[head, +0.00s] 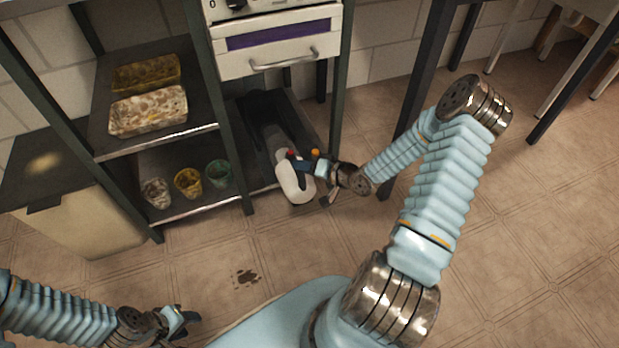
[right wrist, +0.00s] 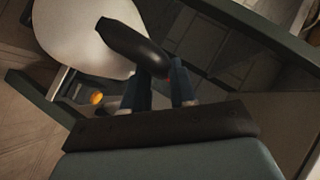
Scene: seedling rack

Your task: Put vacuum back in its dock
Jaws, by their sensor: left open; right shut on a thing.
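The handheld vacuum (head: 296,186) has a white rounded body and a dark handle. It is tilted at the front of the rack's lower bay, its grey end towards the black dock (head: 262,108), which stands in that bay under the oven. I cannot tell whether vacuum and dock touch. My right gripper (head: 302,166) is shut on the vacuum's handle. In the right wrist view the fingers (right wrist: 160,92) close on the black handle beside the white body (right wrist: 88,36). My left gripper (head: 186,322) is open and empty, low over the floor at lower left.
Rack posts flank the dock bay, and a white oven (head: 280,45) is above it. Left shelves hold two trays (head: 148,110) and three small pots (head: 188,182). A bin (head: 80,215) stands at far left. A dark stain (head: 247,277) marks the otherwise clear floor.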

